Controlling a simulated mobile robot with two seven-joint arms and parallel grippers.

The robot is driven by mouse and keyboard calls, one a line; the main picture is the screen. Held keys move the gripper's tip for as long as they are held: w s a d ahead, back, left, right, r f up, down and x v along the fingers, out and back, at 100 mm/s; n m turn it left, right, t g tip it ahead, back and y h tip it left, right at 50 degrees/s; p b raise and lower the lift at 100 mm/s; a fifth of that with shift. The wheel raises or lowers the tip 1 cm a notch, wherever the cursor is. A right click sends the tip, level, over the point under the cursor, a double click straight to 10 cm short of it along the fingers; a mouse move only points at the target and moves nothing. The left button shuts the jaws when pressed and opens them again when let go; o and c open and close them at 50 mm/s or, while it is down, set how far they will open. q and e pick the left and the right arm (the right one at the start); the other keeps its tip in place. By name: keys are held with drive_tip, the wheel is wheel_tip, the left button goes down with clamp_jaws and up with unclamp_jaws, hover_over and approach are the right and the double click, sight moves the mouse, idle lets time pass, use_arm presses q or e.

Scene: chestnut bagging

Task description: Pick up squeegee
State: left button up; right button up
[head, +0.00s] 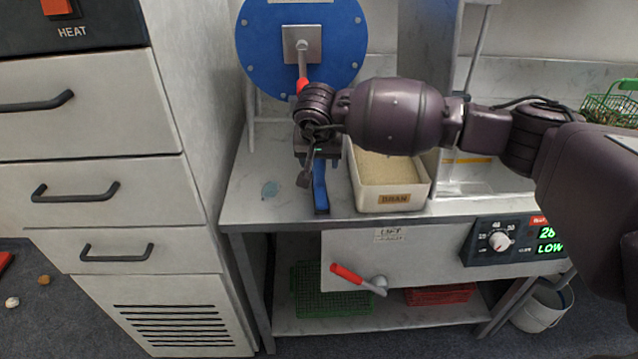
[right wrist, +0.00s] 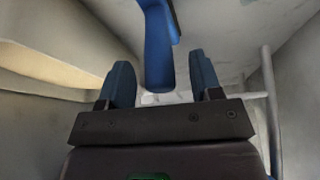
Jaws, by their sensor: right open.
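The squeegee shows as a blue handle (head: 320,190) on the grey worktop, left of a cream bin; the rest of it is hidden under my right arm. My right gripper (head: 317,155) is over its far end and points down. In the right wrist view the blue handle (right wrist: 158,55) comes down from the top edge, between the lines of the two open blue-padded fingers (right wrist: 160,80). There is a gap on both sides, and neither finger visibly touches it. My left gripper is not in view.
The cream bin (head: 393,206) of pale grain stands close right of the handle. A blue disc (head: 270,40) with a red-handled crank stands behind. A red-handled lever (head: 347,273) sticks out below the worktop front.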

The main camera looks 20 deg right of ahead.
drive_tip(key=shift+x, duration=0.8)
drive_tip(key=shift+r, duration=0.1)
clamp_jaws()
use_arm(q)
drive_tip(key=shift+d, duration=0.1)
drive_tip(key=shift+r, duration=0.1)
use_arm(e)
drive_tip(key=shift+r, duration=0.15)
